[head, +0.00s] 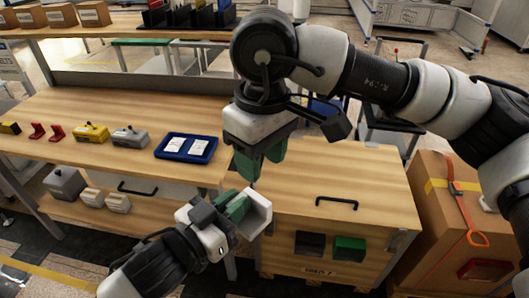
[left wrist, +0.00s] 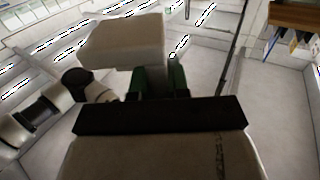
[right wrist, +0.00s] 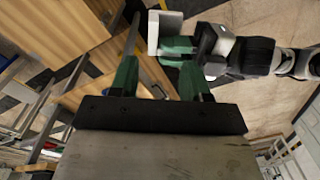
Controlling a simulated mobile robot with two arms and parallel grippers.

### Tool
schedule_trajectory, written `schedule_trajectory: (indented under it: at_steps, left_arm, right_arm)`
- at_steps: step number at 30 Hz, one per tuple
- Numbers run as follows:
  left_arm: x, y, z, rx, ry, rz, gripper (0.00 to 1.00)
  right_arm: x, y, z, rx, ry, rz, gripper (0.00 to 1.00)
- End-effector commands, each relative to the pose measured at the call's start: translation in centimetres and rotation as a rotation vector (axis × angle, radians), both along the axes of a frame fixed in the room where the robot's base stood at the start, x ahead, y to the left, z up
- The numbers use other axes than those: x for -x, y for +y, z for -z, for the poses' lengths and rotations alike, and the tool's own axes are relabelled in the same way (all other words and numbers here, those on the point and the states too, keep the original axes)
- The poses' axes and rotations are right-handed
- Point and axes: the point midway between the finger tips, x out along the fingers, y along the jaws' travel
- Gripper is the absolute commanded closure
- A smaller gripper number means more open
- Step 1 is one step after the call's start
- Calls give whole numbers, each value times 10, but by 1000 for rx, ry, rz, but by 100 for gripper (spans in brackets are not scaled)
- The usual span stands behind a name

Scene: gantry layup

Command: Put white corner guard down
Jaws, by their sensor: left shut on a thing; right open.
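The white corner guard (head: 256,211) is held by my left gripper (head: 238,208), which is shut on it. The guard is in the air in front of the gap between the workbench and the wooden crate. It also shows in the left wrist view (left wrist: 122,40) beyond the green fingers, and in the right wrist view (right wrist: 165,32). My right gripper (head: 262,165) is open and empty, above and slightly right of the guard, fingers pointing down. In the right wrist view its green fingers are apart with nothing between them.
The workbench (head: 95,115) holds a blue tray (head: 186,148) with white cards, a grey block tool (head: 130,136), a yellow one (head: 91,132) and red brackets (head: 52,132). The wooden crate (head: 370,190) has a bare top with a black handle. A strapped cardboard box (head: 430,215) stands right.

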Motion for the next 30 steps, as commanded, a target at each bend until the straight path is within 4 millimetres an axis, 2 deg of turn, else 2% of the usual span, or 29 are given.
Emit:
schedule_trajectory:
  at_steps: [3,7,21,25,30]
  left_arm:
    - [0,0,0,0,0,0,100]
    - [0,0,0,0,0,0,100]
    - [0,0,0,0,0,0,100]
    - [0,0,0,0,0,0,100]
    - [0,0,0,0,0,0,100]
  right_arm:
    - [-1,-5,1,34,-33,-29,53]
    - [0,-6,15,39,-33,-33,53]
    - [0,-5,98,32,-30,-30,53]
    - [-1,-5,111,33,-31,-29,53]
    - [-1,-5,117,32,-32,-30,53]
